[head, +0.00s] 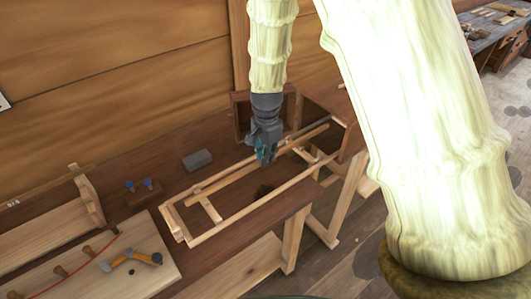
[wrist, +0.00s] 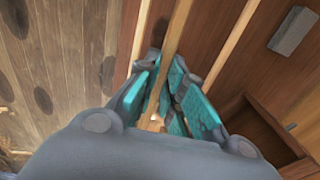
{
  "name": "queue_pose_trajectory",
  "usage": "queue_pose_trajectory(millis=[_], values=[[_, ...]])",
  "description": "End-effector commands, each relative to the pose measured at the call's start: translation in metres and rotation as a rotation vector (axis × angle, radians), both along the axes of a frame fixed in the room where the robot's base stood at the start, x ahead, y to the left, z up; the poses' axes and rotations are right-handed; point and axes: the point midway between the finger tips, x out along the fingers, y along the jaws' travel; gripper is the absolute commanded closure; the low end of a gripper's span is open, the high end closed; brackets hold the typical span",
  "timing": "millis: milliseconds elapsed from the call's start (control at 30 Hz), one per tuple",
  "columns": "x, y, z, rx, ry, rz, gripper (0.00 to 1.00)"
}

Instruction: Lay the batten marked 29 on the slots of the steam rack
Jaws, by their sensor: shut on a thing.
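A grey block (head: 197,160) and a small stand with blue knobs (head: 144,190) are behind and left of the rack. An open wooden box (head: 241,112) stands behind the gripper.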

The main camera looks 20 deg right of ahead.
Motion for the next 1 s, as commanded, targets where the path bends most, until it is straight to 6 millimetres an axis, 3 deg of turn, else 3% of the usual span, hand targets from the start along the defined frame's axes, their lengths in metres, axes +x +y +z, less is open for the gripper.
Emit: queue_pose_trajectory(millis=[100, 1000], values=[[0.002, 0.0, -0.016, 0.001, 0.004, 0.0, 1.0], [0.003, 0.0, -0.081, 0.001, 0.004, 0.001, 1.0]])
